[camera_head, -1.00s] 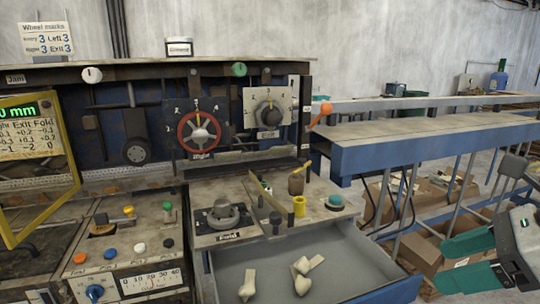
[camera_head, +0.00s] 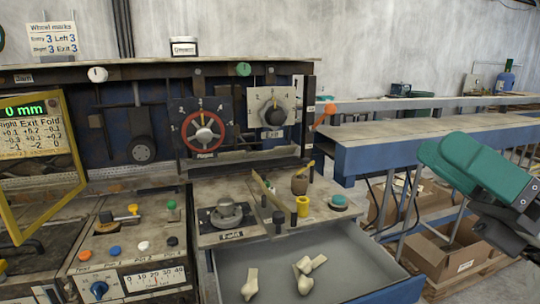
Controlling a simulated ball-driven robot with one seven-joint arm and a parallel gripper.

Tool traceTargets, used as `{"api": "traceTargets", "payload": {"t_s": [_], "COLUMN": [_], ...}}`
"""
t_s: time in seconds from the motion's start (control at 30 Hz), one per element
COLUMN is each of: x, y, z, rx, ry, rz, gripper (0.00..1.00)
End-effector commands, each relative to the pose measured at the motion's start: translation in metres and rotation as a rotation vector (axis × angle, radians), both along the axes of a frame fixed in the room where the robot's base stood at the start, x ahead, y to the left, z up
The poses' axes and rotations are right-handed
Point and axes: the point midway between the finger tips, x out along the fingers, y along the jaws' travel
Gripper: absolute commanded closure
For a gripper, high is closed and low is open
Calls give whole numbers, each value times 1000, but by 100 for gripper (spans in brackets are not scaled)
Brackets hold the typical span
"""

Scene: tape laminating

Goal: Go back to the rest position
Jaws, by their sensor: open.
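My gripper (camera_head: 450,160) is at the right edge of the view, in front of the blue-edged long table. Its two teal fingers point up and left, seen close side by side, with a small gap between them. Nothing shows between them. It is clear of the machine and of the drawer. The dark wrist behind it is cut off by the right edge of the picture.
The machine panel carries a red wheel (camera_head: 203,132) and a dial (camera_head: 273,112). Below, an open grey drawer (camera_head: 345,255) holds several pale pieces. A yellow-framed display (camera_head: 72,130) stands left. Cardboard boxes (camera_head: 440,255) lie under the blue-edged table (camera_head: 400,147).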

Motion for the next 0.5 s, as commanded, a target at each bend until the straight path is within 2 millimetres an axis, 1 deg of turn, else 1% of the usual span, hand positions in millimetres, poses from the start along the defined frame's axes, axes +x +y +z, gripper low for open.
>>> {"api": "traceTargets", "payload": {"t_s": [0.03,0.13,0.17,0.2,0.27,0.3,0.37,0.4,0.47,0.5], "x": [-1,0,2,4,9,13,18,23,28,31], "y": [-10,-42,-53,-68,-92,-107,-129,-143,-161,-171], "z": [7,15,15,12,1,-9,-29,-47,-77,-100], "rx": [140,427,512,624,791,899,1059,1163,1313,1412], "ry": [12,51,67,94,144,180,243,291,368,425], "rz": [4,-4,-8,-17,-32,-46,-69,-87,-124,-150], "gripper": [31,31,31,31,31,31,31,31,31,31]}}
